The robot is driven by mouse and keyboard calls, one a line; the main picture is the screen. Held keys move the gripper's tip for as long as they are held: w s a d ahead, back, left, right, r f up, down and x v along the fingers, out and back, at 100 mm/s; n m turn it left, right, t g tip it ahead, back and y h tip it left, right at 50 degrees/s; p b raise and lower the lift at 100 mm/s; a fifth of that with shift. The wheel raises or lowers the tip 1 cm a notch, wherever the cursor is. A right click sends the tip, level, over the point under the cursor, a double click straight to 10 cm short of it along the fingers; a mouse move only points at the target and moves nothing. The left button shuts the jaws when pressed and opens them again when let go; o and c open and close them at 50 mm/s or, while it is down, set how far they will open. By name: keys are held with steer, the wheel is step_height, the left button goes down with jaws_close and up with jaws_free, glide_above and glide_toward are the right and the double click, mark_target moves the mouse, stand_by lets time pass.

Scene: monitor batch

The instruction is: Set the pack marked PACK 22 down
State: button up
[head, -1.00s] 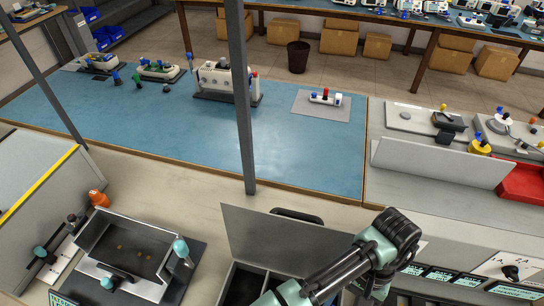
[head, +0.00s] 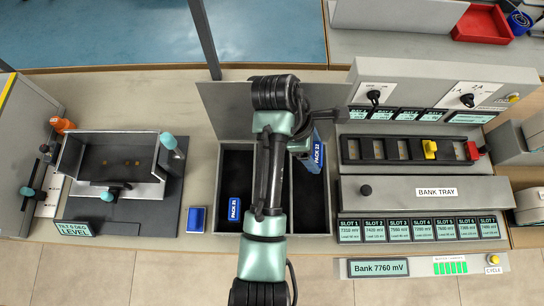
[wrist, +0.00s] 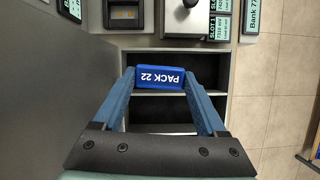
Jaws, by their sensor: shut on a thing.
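The blue pack marked PACK 22 (head: 318,152) is at the tips of my gripper (wrist: 160,82), in the air near the back of the two-compartment grey bin (head: 292,228). In the wrist view the pack (wrist: 161,77) sits between the two blue fingers, its label upside down. My gripper is shut on it. The bin's dark compartments show beyond the pack in the wrist view. In the head view my arm crosses over the bin and hides part of its middle. I cannot tell how high the pack is above the bin floor.
Another blue labelled pack (head: 235,209) stands in the bin's left compartment. A small blue item (head: 196,219) lies left of the bin. The tilt tray (head: 81,157) is farther left. The bank tray (head: 425,191) and slot displays are to the right. The bin's raised lid (head: 222,108) stands behind.

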steer(key=s+a+f+n+t+y, duration=0.1)
steer(key=s+a+f+n+t, duration=0.25)
steer(key=a+n, duration=0.55)
steer(key=shift+n, duration=0.5)
steer(key=shift+s+a+f, duration=0.1)
steer(key=shift+s+f, duration=0.1)
steer(key=shift+f, duration=1.35)
steer(key=shift+s+a+f, duration=0.1)
steer(key=shift+s+f, duration=0.05)
steer(key=shift+f, duration=1.4)
steer(key=shift+s+f, duration=0.2)
steer(key=shift+f, duration=1.35)
steer(key=shift+f, duration=0.15)
steer(key=o, duration=1.4)
steer(key=shift+c, duration=0.2)
steer(key=v, duration=1.2)
steer(key=shift+d+r+p, duration=0.2)
steer(key=shift+p, duration=0.1)
